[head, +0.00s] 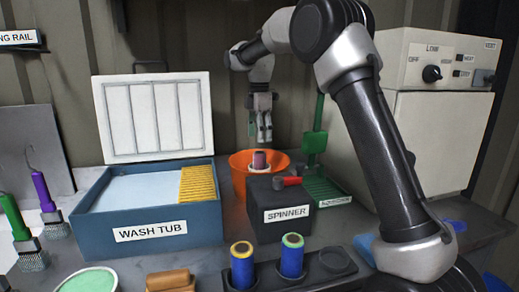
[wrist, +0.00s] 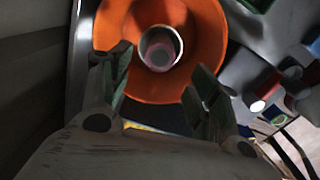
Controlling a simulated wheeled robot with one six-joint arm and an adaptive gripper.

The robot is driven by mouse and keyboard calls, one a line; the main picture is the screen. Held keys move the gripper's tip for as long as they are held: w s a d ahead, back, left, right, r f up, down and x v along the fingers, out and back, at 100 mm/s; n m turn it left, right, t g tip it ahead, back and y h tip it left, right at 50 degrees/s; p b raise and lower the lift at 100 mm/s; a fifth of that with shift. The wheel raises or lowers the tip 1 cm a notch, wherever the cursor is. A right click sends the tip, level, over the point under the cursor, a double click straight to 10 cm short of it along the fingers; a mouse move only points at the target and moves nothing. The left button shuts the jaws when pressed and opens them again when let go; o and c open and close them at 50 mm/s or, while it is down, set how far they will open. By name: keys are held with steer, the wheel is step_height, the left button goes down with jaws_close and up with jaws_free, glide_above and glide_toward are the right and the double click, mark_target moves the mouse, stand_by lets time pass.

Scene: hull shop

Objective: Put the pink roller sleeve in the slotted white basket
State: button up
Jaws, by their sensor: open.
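The pink roller sleeve (head: 259,158) stands in an orange bowl (head: 238,164) behind the spinner, with a pale ring around its lower part. In the wrist view the sleeve (wrist: 160,50) shows end-on as a pale rim with a pinkish inside, within the orange bowl (wrist: 205,25). My gripper (head: 264,137) hangs just above the sleeve, fingers pointing down. In the wrist view my gripper (wrist: 158,72) is open, its fingers apart and empty, with the sleeve slightly beyond the tips. I cannot make out a slotted white basket for certain.
The black spinner (head: 275,222) with a red handle stands in front of the bowl. The blue wash tub (head: 148,238), its panelled white lid (head: 155,115) upright, is left. A green scoop (head: 315,135) and white cabinet (head: 440,140) are right. Blue spools (head: 243,270) stand in front.

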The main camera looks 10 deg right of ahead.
steer(key=shift+r, duration=1.8)
steer(key=s+d+r+m+t, duration=0.1)
steer(key=s+d+r+m, duration=0.15)
steer(key=s, duration=0.45)
steer(key=s+d+r+m, duration=0.1)
steer(key=s+d+m, duration=0.3)
steer(key=s, duration=0.3)
steer(key=s+d+r+m+t, duration=0.1)
steer(key=s+d+r+m, duration=0.1)
steer(key=s+d+m, duration=0.3)
steer(key=s+d+f+m+t, duration=0.1)
steer(key=s+f+m, duration=0.3)
steer(key=s, duration=0.7)
steer(key=s+d+f+m+t, duration=0.1)
steer(key=s+f+m, duration=0.3)
steer(key=s, duration=0.7)
steer(key=shift+d+f, duration=0.7)
steer(key=shift+f, duration=0.2)
